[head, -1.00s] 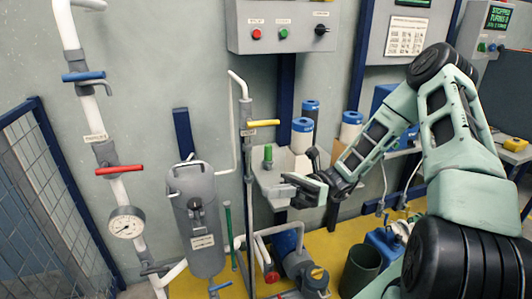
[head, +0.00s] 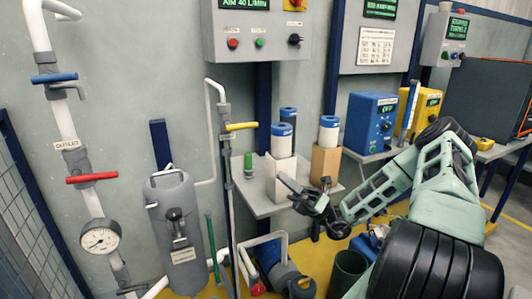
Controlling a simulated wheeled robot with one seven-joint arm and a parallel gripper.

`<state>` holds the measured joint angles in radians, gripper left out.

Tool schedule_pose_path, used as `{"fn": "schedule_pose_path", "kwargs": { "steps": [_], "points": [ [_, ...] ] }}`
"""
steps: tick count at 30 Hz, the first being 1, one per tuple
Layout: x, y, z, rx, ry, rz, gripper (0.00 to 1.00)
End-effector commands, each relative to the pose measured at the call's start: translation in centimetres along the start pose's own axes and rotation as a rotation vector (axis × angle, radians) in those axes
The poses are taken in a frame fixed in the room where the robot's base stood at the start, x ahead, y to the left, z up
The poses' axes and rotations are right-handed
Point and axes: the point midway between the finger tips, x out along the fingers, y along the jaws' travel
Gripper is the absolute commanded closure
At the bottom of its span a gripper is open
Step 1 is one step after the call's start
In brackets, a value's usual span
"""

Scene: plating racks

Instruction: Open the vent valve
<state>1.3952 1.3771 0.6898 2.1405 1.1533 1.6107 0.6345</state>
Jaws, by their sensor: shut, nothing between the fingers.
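No readable label marks one valve as the vent valve. A yellow-handled valve (head: 241,126) sits on the thin grey upright pipe beside the grey filter housing (head: 177,228); its handle lies sideways. On the white pipe at the left are a blue-handled valve (head: 53,78) and a red-handled valve (head: 92,178), both handles across the pipe. My gripper (head: 285,187) is shut and empty. In the picture it is right of and below the yellow handle, apart from it, in front of the small shelf.
A pressure gauge (head: 100,238) is below the red handle. The shelf (head: 255,196) holds white cartridges with blue tops (head: 280,150) and a green-topped part. A switch box (head: 257,32) hangs above. A dark bin (head: 346,272) stands on the yellow floor. A mesh fence (head: 30,240) is at left.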

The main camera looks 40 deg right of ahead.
Motion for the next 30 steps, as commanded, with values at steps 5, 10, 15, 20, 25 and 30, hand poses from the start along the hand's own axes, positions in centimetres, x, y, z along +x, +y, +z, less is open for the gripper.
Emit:
{"fn": "schedule_pose_path", "kwargs": {
  "steps": [5,10,15,20,25,30],
  "points": [
    [2.5,0.2,0.0,0.001,0.003,0.004,1.00],
    [6.0,0.2,0.0,0.003,0.003,0.005,1.00],
    [9.4,0.2,0.0,0.002,0.003,0.004,1.00],
    [11.3,0.1,1.5,-0.003,0.003,0.001,1.00],
    [12.3,0.1,2.5,-0.002,0.002,0.001,1.00],
    [12.6,0.0,2.8,0.000,0.002,0.001,1.00]
  ]
}}
